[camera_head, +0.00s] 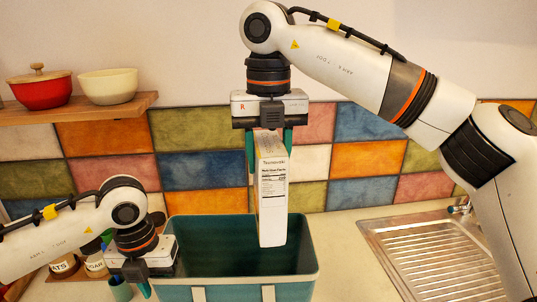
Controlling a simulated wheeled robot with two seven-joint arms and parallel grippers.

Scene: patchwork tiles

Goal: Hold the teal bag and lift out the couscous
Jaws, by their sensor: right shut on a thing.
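The teal bag (295,291) stands open-topped on the counter at the bottom middle, with pale straps on its front. The couscous (272,205) is a tall white box with a printed nutrition panel. My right gripper (269,145) is shut on its upper end from above. The box hangs upright over the bag's opening, its lower end in front of the dark inside back wall. My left gripper (135,287) is low beside the bag's left side. Its fingertips show only in part, so I cannot tell whether they touch the bag.
A steel sink with a ribbed drainer (435,255) lies to the right. Labelled jars (65,266) stand at the left behind my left arm. A shelf (80,109) holds a red pot (40,91) and a cream bowl (108,86). Counter is clear between bag and sink.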

